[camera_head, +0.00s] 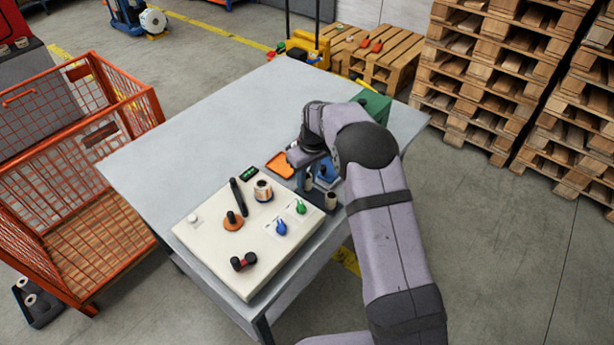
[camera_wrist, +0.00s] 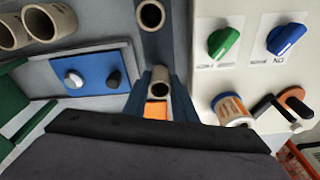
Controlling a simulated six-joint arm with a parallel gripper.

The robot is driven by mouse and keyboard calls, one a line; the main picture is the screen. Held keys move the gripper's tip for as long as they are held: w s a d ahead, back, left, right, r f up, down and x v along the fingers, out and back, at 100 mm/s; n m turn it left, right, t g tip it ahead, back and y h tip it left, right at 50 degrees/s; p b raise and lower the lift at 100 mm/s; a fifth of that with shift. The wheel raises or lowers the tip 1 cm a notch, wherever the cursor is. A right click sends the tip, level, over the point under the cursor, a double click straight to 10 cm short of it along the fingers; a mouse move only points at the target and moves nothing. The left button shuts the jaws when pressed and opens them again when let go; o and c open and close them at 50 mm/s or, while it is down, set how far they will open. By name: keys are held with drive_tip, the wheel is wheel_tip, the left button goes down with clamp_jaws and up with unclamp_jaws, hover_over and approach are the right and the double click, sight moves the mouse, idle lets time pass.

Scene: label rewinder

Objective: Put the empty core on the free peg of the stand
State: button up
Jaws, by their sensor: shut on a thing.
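My gripper (camera_wrist: 159,98) points down over the table, its fingers either side of a small brown tube, the empty core (camera_wrist: 160,80), and shut on it. In the head view my gripper (camera_head: 305,158) is mostly hidden by my wrist. The dark grey stand (camera_wrist: 152,45) runs up the wrist view from near the held core. Another brown core (camera_wrist: 150,14) stands upright at its far end; it also shows in the head view (camera_head: 331,200). I cannot make out the free peg, nor whether the held core touches the stand.
The cream rewinder panel (camera_head: 208,236) has a green knob (camera_wrist: 224,40), a blue knob (camera_wrist: 286,38) and a label roll (camera_head: 263,190). Left of my gripper are a blue plate (camera_wrist: 92,65) and more brown tubes (camera_wrist: 45,22). An orange tray (camera_head: 280,165) lies nearby. The table's far left is clear.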

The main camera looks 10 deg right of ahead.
drive_tip(key=shift+f+b, duration=0.5)
drive_tip(key=shift+f, duration=0.4)
drive_tip(key=shift+r, duration=0.2)
drive_tip(key=o, duration=0.8)
